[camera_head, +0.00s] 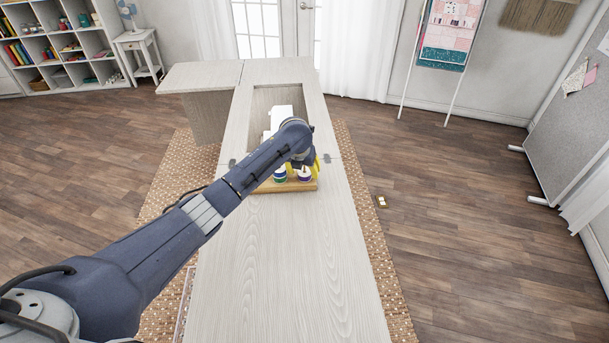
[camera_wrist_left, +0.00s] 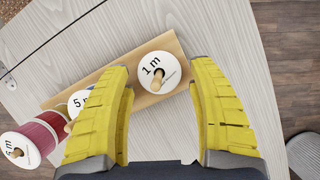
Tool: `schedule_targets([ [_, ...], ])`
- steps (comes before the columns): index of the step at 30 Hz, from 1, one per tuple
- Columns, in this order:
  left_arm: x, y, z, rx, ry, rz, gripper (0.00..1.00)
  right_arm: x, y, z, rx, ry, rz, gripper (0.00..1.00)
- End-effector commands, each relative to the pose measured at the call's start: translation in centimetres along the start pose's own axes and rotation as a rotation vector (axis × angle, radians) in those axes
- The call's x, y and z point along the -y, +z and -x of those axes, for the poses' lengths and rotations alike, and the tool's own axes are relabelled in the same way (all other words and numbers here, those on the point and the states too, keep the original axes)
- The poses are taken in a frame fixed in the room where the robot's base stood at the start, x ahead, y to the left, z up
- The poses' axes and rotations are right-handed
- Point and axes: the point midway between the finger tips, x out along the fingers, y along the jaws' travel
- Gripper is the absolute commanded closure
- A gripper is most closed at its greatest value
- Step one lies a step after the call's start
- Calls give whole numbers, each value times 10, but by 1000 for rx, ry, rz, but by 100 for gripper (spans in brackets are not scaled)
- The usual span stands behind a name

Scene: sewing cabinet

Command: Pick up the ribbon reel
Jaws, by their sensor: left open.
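A wooden holder (camera_head: 270,188) stands on the pale cabinet top with upright reels on it; its bare wood also shows in the left wrist view (camera_wrist_left: 172,42). In the left wrist view one white-faced reel marked "1 m" (camera_wrist_left: 158,63) sits on a peg at the holder's end. A second reel marked "5 m" (camera_wrist_left: 78,100) is partly hidden by a finger. A red reel (camera_wrist_left: 45,132) is at the lower left. My left gripper (camera_wrist_left: 158,78) is open, its yellow fingertips at either side of the "1 m" reel; I cannot tell whether they touch it. My right gripper is not in view.
The pale cabinet top (camera_head: 285,270) is clear in front of the holder. Behind it is a recess holding a white machine (camera_head: 283,117), partly hidden by my arm. A small item (camera_head: 381,201) lies at the rug's right side.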

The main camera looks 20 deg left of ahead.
Motion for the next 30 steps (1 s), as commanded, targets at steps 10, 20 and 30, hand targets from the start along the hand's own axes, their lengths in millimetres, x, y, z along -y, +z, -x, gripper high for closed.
schedule_targets([
  [10,-1,0,-26,1,0,0,41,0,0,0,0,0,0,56],
  [20,-1,0,-27,1,0,0,47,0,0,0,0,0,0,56],
  [30,-1,0,-27,1,0,0,79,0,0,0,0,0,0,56],
])
